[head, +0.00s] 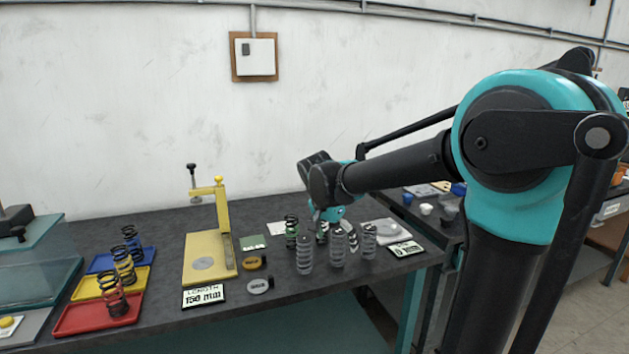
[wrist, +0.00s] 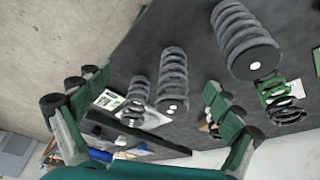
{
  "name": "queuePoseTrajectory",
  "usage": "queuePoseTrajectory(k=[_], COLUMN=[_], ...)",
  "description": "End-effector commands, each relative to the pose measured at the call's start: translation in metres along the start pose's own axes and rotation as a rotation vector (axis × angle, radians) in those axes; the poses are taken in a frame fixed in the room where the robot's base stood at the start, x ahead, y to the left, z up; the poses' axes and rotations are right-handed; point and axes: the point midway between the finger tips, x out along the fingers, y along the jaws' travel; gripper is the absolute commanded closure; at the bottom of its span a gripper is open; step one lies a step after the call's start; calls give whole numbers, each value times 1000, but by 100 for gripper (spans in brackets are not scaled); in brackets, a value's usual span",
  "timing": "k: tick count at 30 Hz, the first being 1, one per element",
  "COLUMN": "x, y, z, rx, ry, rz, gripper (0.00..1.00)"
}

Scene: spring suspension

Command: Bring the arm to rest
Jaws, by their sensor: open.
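My arm reaches over the dark workbench (head: 165,255) from the right. My gripper (head: 326,222) is low over the back of the bench, partly hidden behind standing springs in the head view. In the wrist view, my gripper (wrist: 158,112) has its green-padded fingers wide apart. Nothing is held between them. Grey springs (head: 305,253) stand in front of it, including a middle one (head: 338,247) and a right one (head: 369,242). A large grey spring (wrist: 243,42) and a green-and-black spring (wrist: 281,98) show beside the right finger in the wrist view.
A yellow gauge stand (head: 221,225) stands left of the springs, behind a "150 mm" card (head: 203,296). Red (head: 75,318), yellow (head: 90,288) and blue (head: 100,263) trays hold springs at left. A second bench with small items (head: 425,209) is at right.

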Motion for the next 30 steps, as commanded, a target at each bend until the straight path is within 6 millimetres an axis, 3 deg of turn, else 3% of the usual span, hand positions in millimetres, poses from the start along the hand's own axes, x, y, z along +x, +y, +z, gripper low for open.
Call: queuePoseTrajectory(k=[10,15,18,23,30], x=[51,91,108,123,123], y=[88,158,189,215,215], z=[22,59,83,109,109], rx=[-221,-410,-511,-614,-614], ry=[-45,-40,-18,15,15], rz=[-81,-168,-213,-255,-255], gripper=[7,7,7,7,7])
